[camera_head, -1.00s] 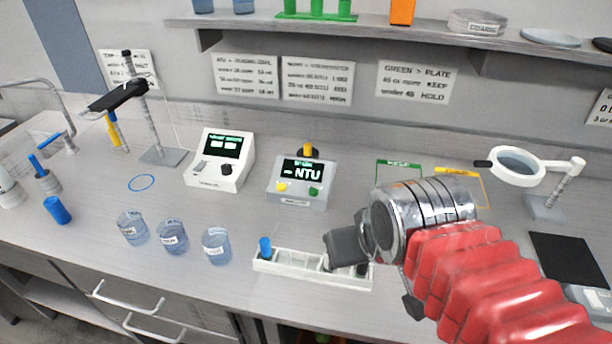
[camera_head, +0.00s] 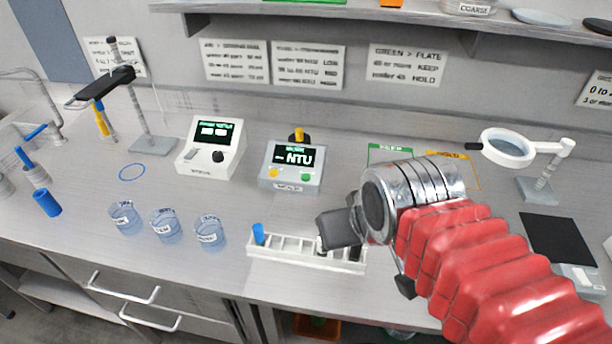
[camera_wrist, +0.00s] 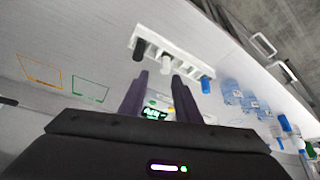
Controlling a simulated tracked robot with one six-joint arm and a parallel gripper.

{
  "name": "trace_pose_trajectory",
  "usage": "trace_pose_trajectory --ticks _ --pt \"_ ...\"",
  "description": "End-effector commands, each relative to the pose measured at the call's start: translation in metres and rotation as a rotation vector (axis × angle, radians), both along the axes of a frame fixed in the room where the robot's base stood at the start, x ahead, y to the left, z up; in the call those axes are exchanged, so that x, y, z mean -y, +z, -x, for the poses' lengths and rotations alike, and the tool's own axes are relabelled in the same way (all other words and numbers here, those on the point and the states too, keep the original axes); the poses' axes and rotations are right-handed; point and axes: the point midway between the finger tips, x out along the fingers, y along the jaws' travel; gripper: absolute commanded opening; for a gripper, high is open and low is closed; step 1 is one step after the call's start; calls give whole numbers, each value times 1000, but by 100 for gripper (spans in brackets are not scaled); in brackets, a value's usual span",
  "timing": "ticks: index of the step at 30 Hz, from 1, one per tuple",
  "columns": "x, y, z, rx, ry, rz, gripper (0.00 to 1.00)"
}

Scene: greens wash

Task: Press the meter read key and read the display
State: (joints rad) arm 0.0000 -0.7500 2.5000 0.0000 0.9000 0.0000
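The meter (camera_head: 291,167) is a light grey box on the bench with a dark display showing "NTU"; a dash seems to stand before it, and I can make out no digits. Its front has a yellow key (camera_head: 274,173) and a green key (camera_head: 304,177). A dark cap with a yellow top stands behind it. My gripper (camera_head: 326,231) is over the white vial rack (camera_head: 285,256), in front and to the right of the meter, apart from the keys. In the wrist view my gripper (camera_wrist: 162,84) has its fingers apart and empty, with the meter's lit display (camera_wrist: 155,113) showing between them.
The rack holds a blue-capped vial (camera_head: 258,234) and others partly hidden by my gripper. Several beakers (camera_head: 165,227) stand left of it. A second instrument (camera_head: 211,148) is left of the meter. A magnifier (camera_head: 507,148) and black plate (camera_head: 557,240) are at right.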

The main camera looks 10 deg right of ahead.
Motion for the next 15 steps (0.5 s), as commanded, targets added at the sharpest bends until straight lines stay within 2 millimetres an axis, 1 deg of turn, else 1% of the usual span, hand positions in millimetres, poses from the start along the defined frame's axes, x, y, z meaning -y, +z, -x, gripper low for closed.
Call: trace_pose_trajectory --ticks 1,2,12,15 --pt "0 0 0 0 0 0 26" --pt "0 0 0 0 0 0 24" --pt "0 0 0 0 0 0 0" --pt "0 0 0 0 0 0 0"
